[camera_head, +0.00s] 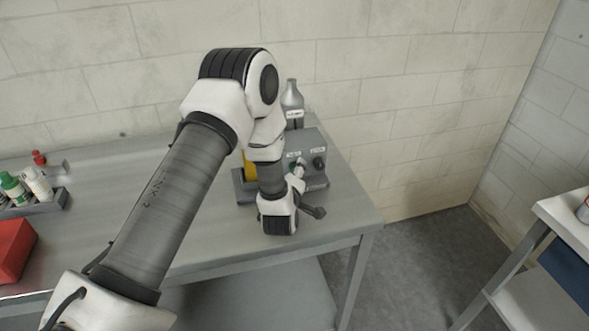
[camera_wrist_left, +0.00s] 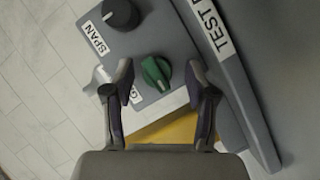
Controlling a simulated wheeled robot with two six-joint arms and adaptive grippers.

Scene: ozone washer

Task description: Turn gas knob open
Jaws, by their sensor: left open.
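A grey box-shaped device (camera_head: 313,149) stands on the table near its right end. The green gas knob (camera_wrist_left: 156,73) is on its panel, beside a label starting with "G" that my finger partly hides. A black knob (camera_wrist_left: 121,14) labelled SPAN is further up; it also shows in the head view (camera_head: 319,163). My left gripper (camera_wrist_left: 160,84) is open, its fingertips to either side of the green knob, with gaps visible. I cannot tell how deep the tips reach. In the head view my left arm hides part of the device front. My right gripper is not in view.
A grey bottle (camera_head: 292,100) stands behind the device. A yellow item (camera_head: 250,166) sits left of it, partly behind my arm. A rack with small bottles (camera_head: 38,183) and a red box (camera_head: 12,248) are at the table's left. Another table (camera_head: 570,215) stands at right.

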